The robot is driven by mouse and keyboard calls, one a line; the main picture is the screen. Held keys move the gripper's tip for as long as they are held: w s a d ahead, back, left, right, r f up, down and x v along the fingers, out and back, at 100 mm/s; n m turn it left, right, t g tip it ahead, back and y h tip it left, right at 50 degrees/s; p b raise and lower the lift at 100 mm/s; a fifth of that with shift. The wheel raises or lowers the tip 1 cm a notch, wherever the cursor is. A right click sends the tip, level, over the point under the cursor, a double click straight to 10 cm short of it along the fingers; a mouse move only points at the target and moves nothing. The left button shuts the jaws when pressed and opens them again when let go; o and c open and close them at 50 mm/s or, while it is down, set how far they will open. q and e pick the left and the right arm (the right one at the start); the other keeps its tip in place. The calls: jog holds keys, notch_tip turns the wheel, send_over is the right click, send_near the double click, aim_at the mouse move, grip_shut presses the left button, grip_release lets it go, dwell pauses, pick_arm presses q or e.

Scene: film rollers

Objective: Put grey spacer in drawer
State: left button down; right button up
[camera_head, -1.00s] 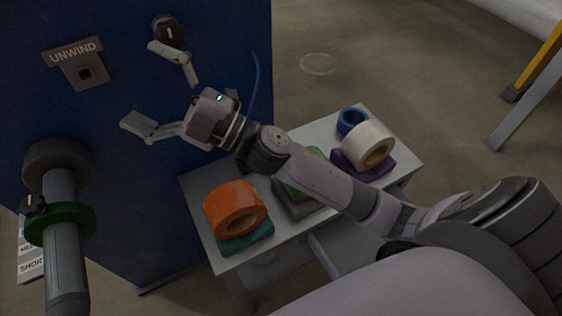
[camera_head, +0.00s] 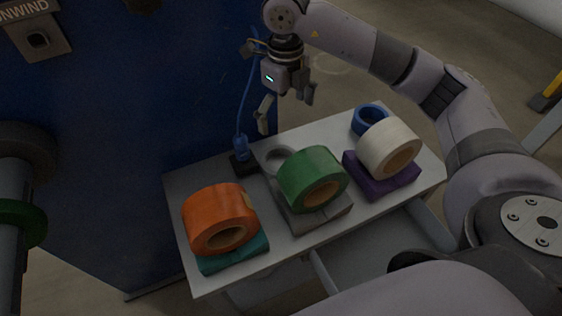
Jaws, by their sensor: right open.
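The grey spacer (camera_head: 275,149), a low ring, lies on the table top behind the green roll, which partly hides it. The drawer (camera_head: 375,252) stands pulled out below the table's front edge, and the part of its inside in view looks empty. My right gripper (camera_head: 285,108) is open and empty, fingers pointing down, above the back of the table near the grey spacer. My left gripper is not in view.
On the table (camera_head: 330,232) sit an orange roll (camera_head: 215,207) on a teal block, a green roll (camera_head: 309,172) on a grey block and a white roll (camera_head: 384,140) on a purple block. A blue ring (camera_head: 365,117) and a blue-cabled plug (camera_head: 240,150) stand behind. The blue cabinet (camera_head: 130,150) adjoins the left.

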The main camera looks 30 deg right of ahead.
jog(key=p, duration=0.2)
send_over(280, 166)
jog(key=f, duration=1)
jog(key=shift+s+d+f, duration=0.2)
jog(key=shift+s+d, duration=0.1)
jog(key=shift+d, duration=0.1)
jog(key=f, duration=0.3)
jog(key=a+f+p, duration=0.1)
jog(key=shift+w+f, duration=0.25)
jog(key=shift+f, duration=0.15)
jog(key=shift+d+f, duration=0.1)
jog(key=shift+f, duration=0.2)
jog(key=shift+c, duration=0.2)
jog(key=c, duration=1.3)
jog(key=shift+r, duration=0.1)
